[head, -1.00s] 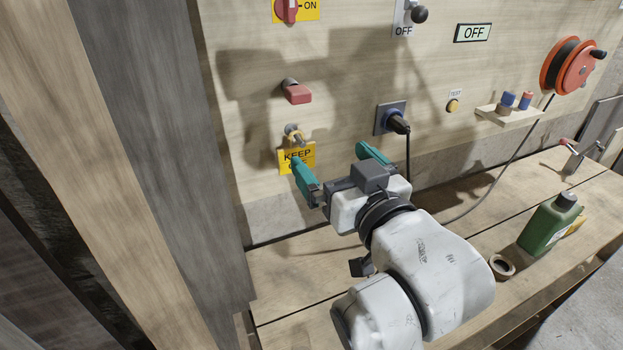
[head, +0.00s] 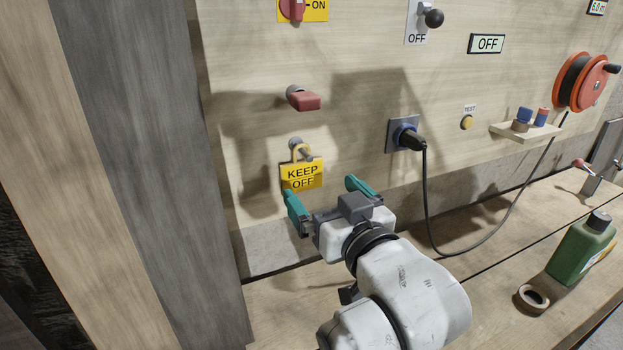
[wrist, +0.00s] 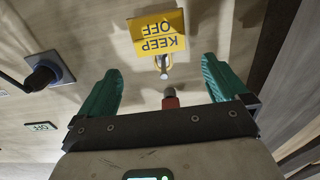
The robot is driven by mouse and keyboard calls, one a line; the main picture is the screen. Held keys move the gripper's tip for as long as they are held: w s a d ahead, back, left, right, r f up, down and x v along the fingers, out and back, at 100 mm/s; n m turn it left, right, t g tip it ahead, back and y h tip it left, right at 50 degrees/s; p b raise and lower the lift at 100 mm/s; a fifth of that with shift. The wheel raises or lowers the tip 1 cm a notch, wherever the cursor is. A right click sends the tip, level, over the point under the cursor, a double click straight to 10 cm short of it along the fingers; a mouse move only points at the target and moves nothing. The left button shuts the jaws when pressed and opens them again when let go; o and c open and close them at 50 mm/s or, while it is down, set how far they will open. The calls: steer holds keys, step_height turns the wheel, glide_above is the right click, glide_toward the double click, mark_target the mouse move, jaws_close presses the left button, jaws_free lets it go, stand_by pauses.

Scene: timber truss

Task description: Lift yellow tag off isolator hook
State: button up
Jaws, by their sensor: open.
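The yellow tag (head: 302,174) reads KEEP OFF and hangs by its loop from the hook (head: 302,150) on the plywood panel. In the wrist view the tag (wrist: 157,33) appears upside down, beyond the fingertips and between their lines. My gripper (head: 327,190) is open and empty, with teal fingers spread wide. In the head view it is just below and to the right of the tag, its left finger close under the tag's lower edge. I cannot tell whether they touch. In the wrist view the fingers (wrist: 160,85) appear apart from the tag.
A red block-shaped handle (head: 305,100) sticks out above the hook. A plugged-in socket (head: 404,135) with a hanging black cable is to the right. A timber post (head: 150,150) stands at the left. A green bottle (head: 582,248) and a tape roll (head: 533,299) are on the bench.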

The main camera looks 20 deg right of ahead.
mark_target(303, 163)
steer(key=w+p, duration=0.1)
steer(key=w, duration=0.7)
steer(key=c, duration=1.2)
steer(key=shift+r+p, duration=0.2)
steer(key=shift+p, duration=0.15)
steer(key=shift+r+p, duration=0.3)
steer(key=shift+r, duration=0.05)
steer(key=shift+r, duration=0.1)
